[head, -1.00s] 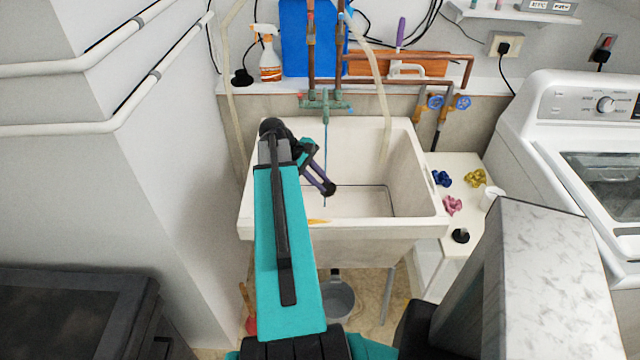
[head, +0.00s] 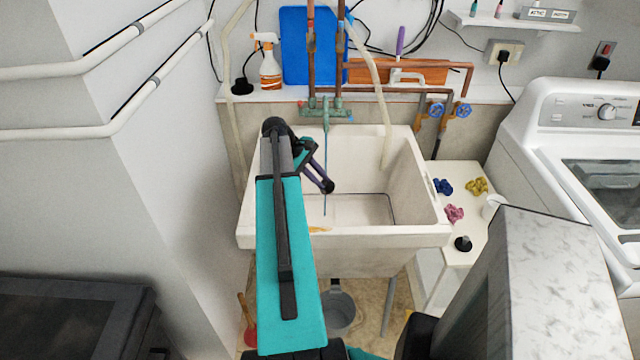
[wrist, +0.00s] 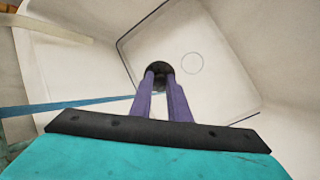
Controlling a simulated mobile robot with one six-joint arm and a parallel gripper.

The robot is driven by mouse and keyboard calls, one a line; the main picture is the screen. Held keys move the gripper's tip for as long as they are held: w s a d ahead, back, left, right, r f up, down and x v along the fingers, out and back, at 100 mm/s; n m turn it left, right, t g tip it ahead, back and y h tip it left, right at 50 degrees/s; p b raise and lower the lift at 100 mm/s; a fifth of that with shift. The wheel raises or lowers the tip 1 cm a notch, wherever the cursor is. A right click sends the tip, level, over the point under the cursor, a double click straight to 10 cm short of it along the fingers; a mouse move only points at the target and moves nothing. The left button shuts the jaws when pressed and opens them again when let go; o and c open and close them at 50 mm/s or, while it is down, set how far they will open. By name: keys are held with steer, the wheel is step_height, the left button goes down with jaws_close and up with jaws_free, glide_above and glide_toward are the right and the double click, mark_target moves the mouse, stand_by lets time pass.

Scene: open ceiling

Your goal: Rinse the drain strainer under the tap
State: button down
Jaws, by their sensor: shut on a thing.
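My gripper (head: 325,184) reaches down into the white sink (head: 415,235). Its purple fingers are shut on a small dark round piece, which I take to be the drain strainer (wrist: 157,68), seen at the fingertips in the wrist view. In the head view the strainer (head: 328,187) is small and dark. The green tap (head: 326,108) stands at the back of the sink. A thin blue water stream (head: 326,150) falls from it, right beside the fingers. In the wrist view the stream (wrist: 70,104) runs in from the left toward the fingers; contact with the strainer is unclear.
A thin ring (wrist: 192,63) marks the basin floor. A pale hose (head: 387,120) hangs into the sink's right side. A spray bottle (head: 268,62) and blue board (head: 308,45) stand on the back ledge. A white side table (head: 465,210) holds small colored items. The basin's right half is clear.

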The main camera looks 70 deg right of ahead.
steer(key=w+d+f, duration=0.1)
steer(key=w+d, duration=0.1)
steer(key=d, duration=0.4)
steer(key=shift+w+f, duration=0.15)
steer(key=shift+w, duration=0.1)
stand_by(0.3)
stand_by(0.4)
